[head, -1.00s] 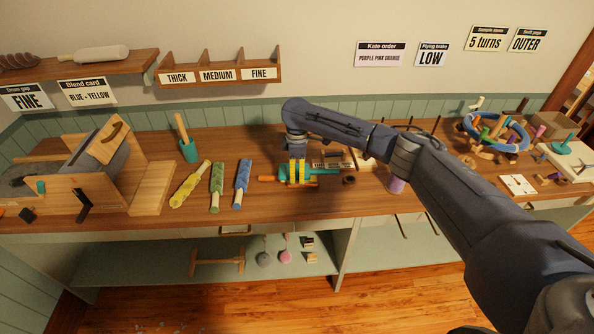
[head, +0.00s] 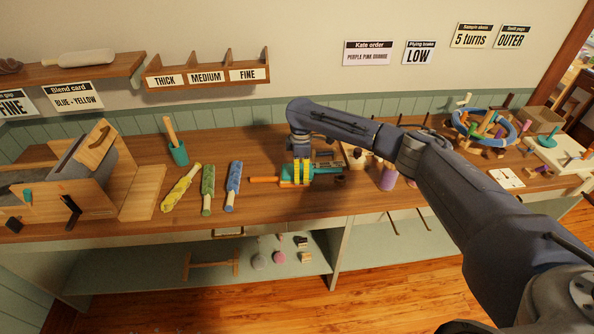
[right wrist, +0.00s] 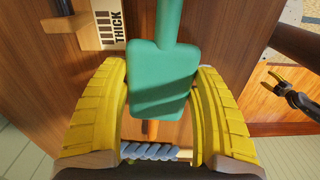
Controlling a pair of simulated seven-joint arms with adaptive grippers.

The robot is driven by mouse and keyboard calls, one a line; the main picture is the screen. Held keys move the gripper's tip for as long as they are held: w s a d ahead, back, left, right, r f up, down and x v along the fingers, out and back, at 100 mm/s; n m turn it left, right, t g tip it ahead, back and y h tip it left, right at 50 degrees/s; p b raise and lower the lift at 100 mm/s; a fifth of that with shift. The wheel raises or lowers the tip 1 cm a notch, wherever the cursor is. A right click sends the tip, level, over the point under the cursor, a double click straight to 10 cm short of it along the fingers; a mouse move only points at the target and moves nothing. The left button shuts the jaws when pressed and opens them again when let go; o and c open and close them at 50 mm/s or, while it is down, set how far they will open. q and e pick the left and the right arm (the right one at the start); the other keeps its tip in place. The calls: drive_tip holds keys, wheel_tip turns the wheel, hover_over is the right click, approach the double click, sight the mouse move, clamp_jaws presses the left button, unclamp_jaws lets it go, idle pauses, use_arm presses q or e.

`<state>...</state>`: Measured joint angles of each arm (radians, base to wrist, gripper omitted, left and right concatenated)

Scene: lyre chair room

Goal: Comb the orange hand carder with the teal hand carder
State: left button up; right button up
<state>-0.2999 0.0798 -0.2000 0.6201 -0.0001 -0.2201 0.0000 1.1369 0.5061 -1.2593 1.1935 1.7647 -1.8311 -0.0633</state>
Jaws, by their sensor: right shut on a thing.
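My right gripper (head: 296,184) is shut on the teal hand carder, with its yellow fingers on both sides of the paddle. In the right wrist view the teal hand carder (right wrist: 162,82) lies between the fingers, its handle pointing up the picture. In the head view the teal handle (head: 326,170) points right. The orange hand carder's handle (head: 264,180) points left on the workbench; a bit of it (right wrist: 152,129) shows below the teal paddle in the wrist view. The rest is hidden.
Yellow (head: 181,188), green (head: 208,188) and blue (head: 233,186) rolls lie to the left on the workbench (head: 255,215). A wooden block marked THICK (right wrist: 104,25) stands close behind the carders. A purple spool (head: 388,178) stands to the right.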

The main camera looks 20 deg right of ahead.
sight(289, 170)
drive_tip(key=shift+s+d, duration=0.2)
drive_tip(key=shift+d, duration=0.45)
drive_tip(key=shift+s+d, duration=0.2)
drive_tip(key=shift+d, duration=0.45)
drive_tip(key=shift+r, duration=0.25)
drive_tip(key=shift+r, duration=1.3)
drive_tip(key=shift+a, duration=0.1)
drive_tip(key=shift+w+a+f, duration=0.35)
drive_tip(key=shift+a, duration=0.75)
drive_tip(key=shift+w+a+f, duration=0.3)
drive_tip(key=shift+a+f, duration=0.1)
drive_tip(key=shift+a, duration=0.65)
drive_tip(key=shift+w+a+f, duration=0.35)
drive_tip(key=shift+a, duration=0.75)
drive_tip(key=shift+f, duration=0.45)
drive_tip(key=shift+d, duration=0.1)
drive_tip(key=shift+s+d, duration=0.35)
drive_tip(key=shift+d, duration=0.75)
drive_tip(key=shift+s+d, duration=0.3)
drive_tip(key=shift+d, duration=0.75)
drive_tip(key=shift+s+d, duration=0.35)
drive_tip(key=shift+d, duration=0.75)
